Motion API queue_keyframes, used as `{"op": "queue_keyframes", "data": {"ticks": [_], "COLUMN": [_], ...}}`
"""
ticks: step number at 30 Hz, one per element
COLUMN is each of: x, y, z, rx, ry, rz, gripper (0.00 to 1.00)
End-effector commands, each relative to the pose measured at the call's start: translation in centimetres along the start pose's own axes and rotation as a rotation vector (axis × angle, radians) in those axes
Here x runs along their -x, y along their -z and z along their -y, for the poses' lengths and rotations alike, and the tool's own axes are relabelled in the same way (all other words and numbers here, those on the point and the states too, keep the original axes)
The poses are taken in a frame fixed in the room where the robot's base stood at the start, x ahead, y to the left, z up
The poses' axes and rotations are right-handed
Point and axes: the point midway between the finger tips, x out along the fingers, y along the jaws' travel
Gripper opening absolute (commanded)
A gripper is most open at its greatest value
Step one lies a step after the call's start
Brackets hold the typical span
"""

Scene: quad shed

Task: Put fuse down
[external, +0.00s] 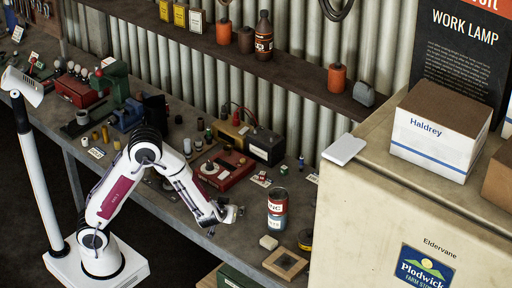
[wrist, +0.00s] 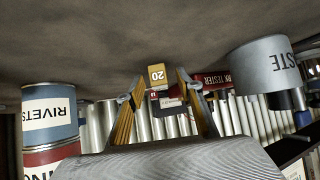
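A small yellow-brown block marked 20, which looks like the fuse (wrist: 157,74), shows between the fingertips in the wrist view, its number upside down. My gripper (wrist: 160,80) has two yellow-faced fingers spread apart, wider than the block, with a gap at least on the right side. Contact on the left side is hard to judge. In the external view my gripper (external: 232,214) is low over the front part of the bench, left of the stacked cans. The fuse is too small to make out there.
The rivets can (wrist: 50,112) and a grey can (wrist: 264,67) flank my gripper in the inverted wrist view. A red tester (external: 222,168) sits behind on the bench.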

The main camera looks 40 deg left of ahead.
Motion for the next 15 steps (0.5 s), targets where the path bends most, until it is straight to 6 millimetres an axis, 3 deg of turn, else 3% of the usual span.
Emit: {"op": "queue_keyframes", "data": {"ticks": [15], "x": [-0.04], "y": [0.01], "z": [0.02], "rx": [0.000], "ry": [0.000], "rz": [0.000], "gripper": [0.34]}}
